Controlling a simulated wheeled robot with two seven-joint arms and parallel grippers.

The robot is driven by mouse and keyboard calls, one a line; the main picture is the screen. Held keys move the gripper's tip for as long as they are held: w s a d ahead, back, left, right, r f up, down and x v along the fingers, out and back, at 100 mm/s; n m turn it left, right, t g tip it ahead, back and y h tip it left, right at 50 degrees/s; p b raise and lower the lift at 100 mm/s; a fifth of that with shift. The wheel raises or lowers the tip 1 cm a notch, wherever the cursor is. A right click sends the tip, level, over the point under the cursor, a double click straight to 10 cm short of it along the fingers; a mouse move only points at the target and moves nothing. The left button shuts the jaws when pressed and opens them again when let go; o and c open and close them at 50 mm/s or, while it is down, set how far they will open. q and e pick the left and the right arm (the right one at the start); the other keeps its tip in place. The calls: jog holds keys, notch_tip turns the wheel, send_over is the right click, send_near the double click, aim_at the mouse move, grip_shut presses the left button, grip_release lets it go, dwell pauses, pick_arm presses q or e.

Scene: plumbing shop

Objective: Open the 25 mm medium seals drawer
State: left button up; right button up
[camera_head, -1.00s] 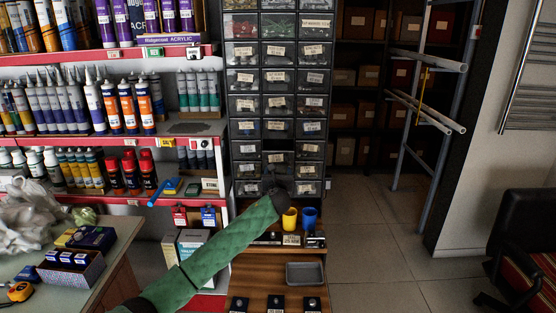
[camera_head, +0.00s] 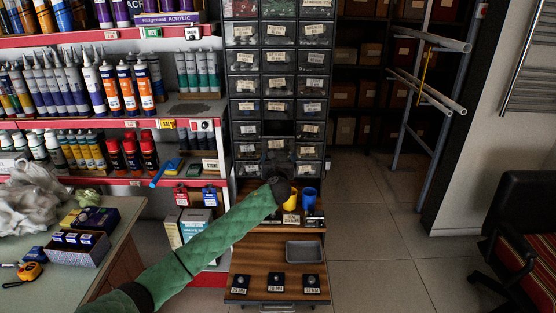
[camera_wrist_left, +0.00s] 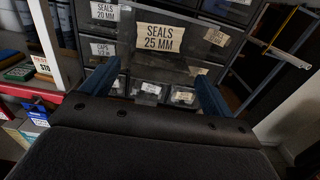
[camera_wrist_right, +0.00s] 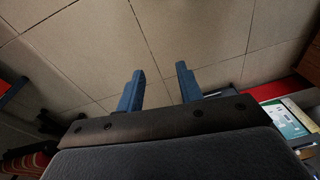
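The drawer front labelled "SEALS 25 MM" (camera_wrist_left: 160,38) is large in the left wrist view. It appears to stand out from its neighbours, such as the "SEALS 20 MM" drawer (camera_wrist_left: 103,12). In the head view a dark gap (camera_head: 278,129) shows in the middle column of the drawer cabinet (camera_head: 277,83). My left gripper (camera_wrist_left: 158,67) is open, its two blue fingers spread below the label with nothing seen between them. In the head view its dark body (camera_head: 278,164) hides part of the lower middle drawers. My right gripper (camera_wrist_right: 160,70) is open and empty above the floor tiles.
A wooden counter (camera_head: 259,257) below the cabinet holds a grey tray (camera_head: 305,251), a yellow cup (camera_head: 291,200) and a blue cup (camera_head: 308,198). Shelves of tubes (camera_head: 128,87) stand left. A chair (camera_head: 520,225) is at right. The tiled floor (camera_head: 375,225) between is clear.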

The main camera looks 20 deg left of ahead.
pick_arm(q)
jog(key=shift+s+d, duration=0.15)
jog(key=shift+s, duration=0.45)
jog(key=b+v, duration=0.1)
jog(key=v, duration=0.5)
jog(key=shift+s+b, duration=0.25)
jog(key=shift+b, duration=0.15)
pick_arm(e)
notch_tip(320, 180, up, 8)
jog(key=shift+s, duration=0.45)
jog(key=shift+f, duration=0.15)
